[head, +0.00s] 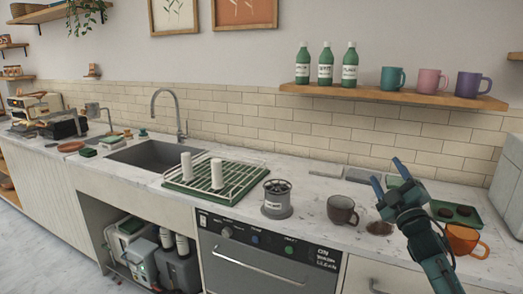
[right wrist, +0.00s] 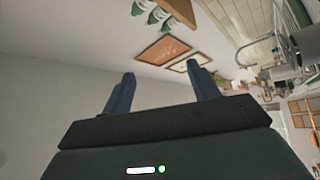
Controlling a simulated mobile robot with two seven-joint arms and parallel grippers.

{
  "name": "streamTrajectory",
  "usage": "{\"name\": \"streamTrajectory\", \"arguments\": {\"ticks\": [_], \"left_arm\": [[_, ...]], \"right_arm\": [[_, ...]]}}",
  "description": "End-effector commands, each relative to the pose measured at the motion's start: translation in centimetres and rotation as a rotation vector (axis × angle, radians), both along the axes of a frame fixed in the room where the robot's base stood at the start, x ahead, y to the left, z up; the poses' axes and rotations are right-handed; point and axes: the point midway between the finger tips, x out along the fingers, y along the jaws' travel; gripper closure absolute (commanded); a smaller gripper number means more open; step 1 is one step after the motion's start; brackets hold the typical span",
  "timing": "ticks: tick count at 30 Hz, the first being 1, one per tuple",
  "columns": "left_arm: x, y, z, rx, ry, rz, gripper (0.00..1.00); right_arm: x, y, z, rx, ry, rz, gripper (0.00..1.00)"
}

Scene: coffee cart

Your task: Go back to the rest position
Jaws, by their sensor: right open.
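My right gripper (head: 388,177) is raised above the right part of the counter in the head view. Its two blue fingers are spread apart with nothing between them. In the right wrist view the fingers of my right gripper (right wrist: 162,90) also stand apart and empty, with wall and pictures beyond. My right arm comes in from the lower right of the head view and partly covers the counter behind it. My left gripper is in neither view.
On the counter (head: 318,235) stand a dark brown mug (head: 341,211), an orange mug (head: 463,240), a grey canister (head: 277,203) and a green drying rack (head: 205,184). A green tray (head: 466,219) lies behind my right arm. A wall shelf (head: 395,97) holds bottles and mugs.

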Motion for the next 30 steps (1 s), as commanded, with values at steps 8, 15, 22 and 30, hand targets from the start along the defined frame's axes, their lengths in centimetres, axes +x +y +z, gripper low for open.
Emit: {"name": "streamTrajectory", "arguments": {"ticks": [8, 15, 22, 30], "left_arm": [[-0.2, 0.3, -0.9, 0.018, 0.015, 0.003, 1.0], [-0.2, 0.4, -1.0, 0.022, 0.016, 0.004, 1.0], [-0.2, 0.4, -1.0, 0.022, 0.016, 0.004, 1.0], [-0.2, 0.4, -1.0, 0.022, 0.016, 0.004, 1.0]], "right_arm": [[1.6, -3.9, -7.4, 0.63, 0.387, -0.074, 0.4], [-2.5, -0.2, -16.1, 0.726, 0.563, -0.057, 0.4], [-10.5, 5.4, -25.2, 0.74, 0.724, -0.012, 0.4], [-26.7, 13.2, -33.8, 0.833, 0.966, 0.043, 0.4]]}}
